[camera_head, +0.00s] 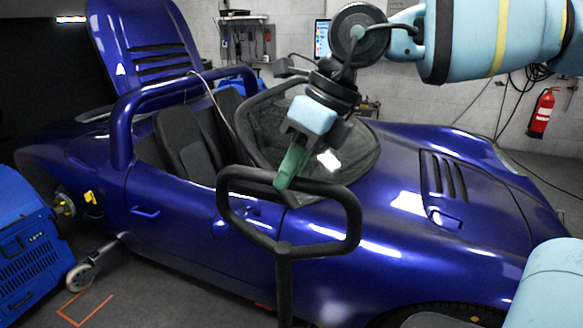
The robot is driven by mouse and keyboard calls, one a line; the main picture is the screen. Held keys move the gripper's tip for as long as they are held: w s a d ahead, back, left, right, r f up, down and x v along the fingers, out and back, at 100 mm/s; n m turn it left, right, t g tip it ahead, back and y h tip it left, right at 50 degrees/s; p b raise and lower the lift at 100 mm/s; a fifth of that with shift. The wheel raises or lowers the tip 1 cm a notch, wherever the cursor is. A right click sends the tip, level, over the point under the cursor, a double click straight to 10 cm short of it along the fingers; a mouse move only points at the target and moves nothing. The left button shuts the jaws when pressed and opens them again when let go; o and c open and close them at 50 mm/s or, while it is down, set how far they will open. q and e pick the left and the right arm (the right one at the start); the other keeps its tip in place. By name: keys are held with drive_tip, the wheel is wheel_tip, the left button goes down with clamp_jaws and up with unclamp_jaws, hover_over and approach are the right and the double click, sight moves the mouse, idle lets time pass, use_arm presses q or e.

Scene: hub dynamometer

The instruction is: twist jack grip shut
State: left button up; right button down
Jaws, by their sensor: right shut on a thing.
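The jack grip (353,225) is a black closed loop handle on top of an upright black post, in front of the blue car's side. My right gripper (286,178) comes down from above, with green fingers. The fingers hide a small part of that bar. The lower end of the post is out of the picture. My left gripper is not in view.
A blue open sports car (180,215) fills the middle, close behind the grip. A blue machine (28,245) stands at the left, with a caster wheel (80,277) beside it. A red fire extinguisher (542,112) hangs on the back wall.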

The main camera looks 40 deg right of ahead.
drive_tip(key=shift+r, duration=0.1)
drive_tip(key=c, duration=1.3)
unclamp_jaws()
drive_tip(key=v, duration=0.7)
drive_tip(key=shift+s+d+r, duration=0.1)
drive_tip(key=shift+d+r, duration=0.1)
drive_tip(key=shift+r, duration=0.1)
